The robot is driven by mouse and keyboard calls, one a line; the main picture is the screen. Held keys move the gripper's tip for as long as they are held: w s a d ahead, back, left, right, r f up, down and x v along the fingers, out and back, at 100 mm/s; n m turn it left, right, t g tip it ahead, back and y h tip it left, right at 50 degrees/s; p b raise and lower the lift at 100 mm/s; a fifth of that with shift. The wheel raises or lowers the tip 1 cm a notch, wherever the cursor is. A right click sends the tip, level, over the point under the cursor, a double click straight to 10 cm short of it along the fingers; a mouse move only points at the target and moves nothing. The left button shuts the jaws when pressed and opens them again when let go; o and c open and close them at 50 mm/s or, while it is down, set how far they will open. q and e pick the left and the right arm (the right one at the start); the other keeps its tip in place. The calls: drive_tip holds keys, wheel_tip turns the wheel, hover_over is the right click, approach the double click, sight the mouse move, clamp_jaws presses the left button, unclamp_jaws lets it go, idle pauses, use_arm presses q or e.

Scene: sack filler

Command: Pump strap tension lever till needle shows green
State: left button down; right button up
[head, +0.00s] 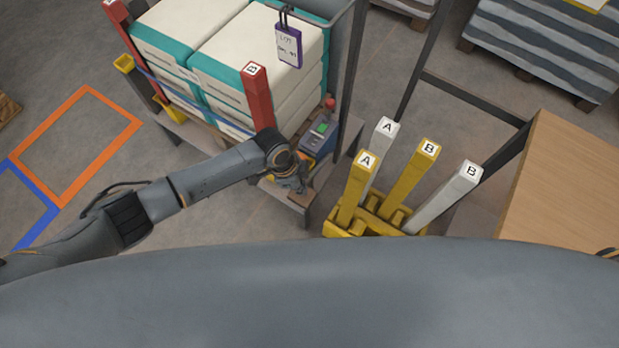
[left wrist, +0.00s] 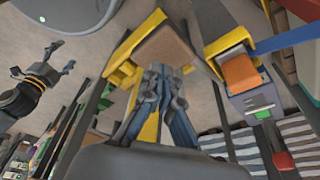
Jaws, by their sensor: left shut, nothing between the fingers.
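My left gripper (head: 297,178) is shut and empty beside the low front corner of the sack stand; its closed fingers (left wrist: 165,105) fill the middle of the left wrist view. Close by is a blue-grey box with a green display (head: 320,128) and a red knob (head: 330,103). The left wrist view shows this box (left wrist: 258,103) at the right, with an orange block (left wrist: 240,73) above it. A gap separates my fingers from the box there. I cannot make out a needle, nor tell surely which part is the lever. A blue strap (head: 180,92) runs around the sacks.
White and teal sacks (head: 260,40) fill the stand, with a red post (head: 257,90) in front. Yellow and white posts marked A and B (head: 413,180) stand right of my gripper. A wooden table (head: 560,190) is at the right. Floor at left is open.

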use_arm(q)
drive_tip(key=b+x, duration=0.2)
drive_tip(key=x, duration=0.1)
drive_tip(key=a+b+x, duration=0.1)
drive_tip(key=b+x, duration=0.2)
drive_tip(key=a+b+x, duration=0.1)
drive_tip(key=b+x, duration=0.1)
drive_tip(key=x, duration=0.1)
drive_tip(key=shift+w+a+f+b, duration=0.1)
drive_tip(key=shift+f+b, duration=0.3)
drive_tip(key=shift+f, duration=0.1)
drive_tip(key=p+v, duration=0.3)
drive_tip(key=d+p+v, duration=0.1)
drive_tip(key=p+v, duration=0.2)
drive_tip(key=d+p+v, duration=0.1)
drive_tip(key=p+v, duration=0.2)
drive_tip(key=shift+d+r+p, duration=0.1)
drive_tip(key=shift+r+p, duration=0.2)
drive_tip(key=shift+r, duration=0.4)
drive_tip(key=shift+f, duration=0.1)
